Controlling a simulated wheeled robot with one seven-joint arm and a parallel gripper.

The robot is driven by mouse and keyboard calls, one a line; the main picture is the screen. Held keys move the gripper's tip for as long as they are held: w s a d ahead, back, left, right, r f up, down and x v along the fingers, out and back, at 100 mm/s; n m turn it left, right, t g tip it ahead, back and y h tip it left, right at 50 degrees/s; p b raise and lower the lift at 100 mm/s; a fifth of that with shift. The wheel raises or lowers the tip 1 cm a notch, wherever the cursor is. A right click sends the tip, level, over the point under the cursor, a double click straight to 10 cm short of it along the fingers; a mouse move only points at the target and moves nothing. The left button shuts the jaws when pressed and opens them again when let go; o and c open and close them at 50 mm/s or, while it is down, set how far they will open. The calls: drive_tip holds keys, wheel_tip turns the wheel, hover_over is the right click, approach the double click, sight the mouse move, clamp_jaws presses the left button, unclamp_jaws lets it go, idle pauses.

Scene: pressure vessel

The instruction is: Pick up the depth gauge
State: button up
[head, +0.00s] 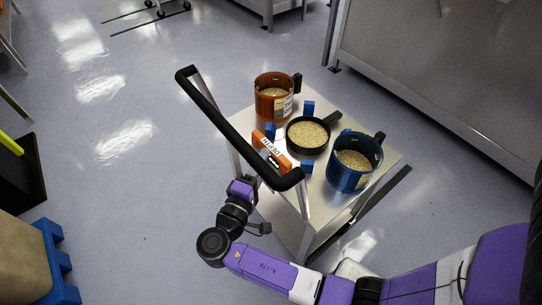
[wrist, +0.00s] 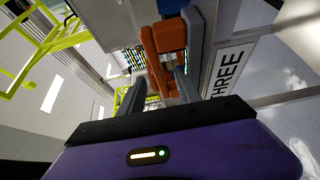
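The depth gauge (head: 270,149) is an orange block with a white label and a dark display. In the head view it is on the near side of the cart top, just behind the black push handle. In the wrist view an orange body with grey parts (wrist: 165,42), seemingly the gauge, is ahead of my fingers. My gripper (wrist: 160,76) has its two dark fingers apart, with nothing clearly held between them. In the head view my purple wrist (head: 241,190) is low at the near side of the cart, below the handle; my fingertips are hard to make out there.
The metal cart (head: 240,122) has a black push handle (head: 225,128) close to my wrist. An orange pot (head: 267,103), a black pan (head: 324,122) and a blue pot (head: 344,179), with grainy contents, stand on it, with small blue blocks.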

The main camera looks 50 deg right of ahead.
sight(271, 147)
drive_tip(key=shift+x, duration=2.7)
drive_tip(key=shift+r, duration=0.1)
clamp_jaws()
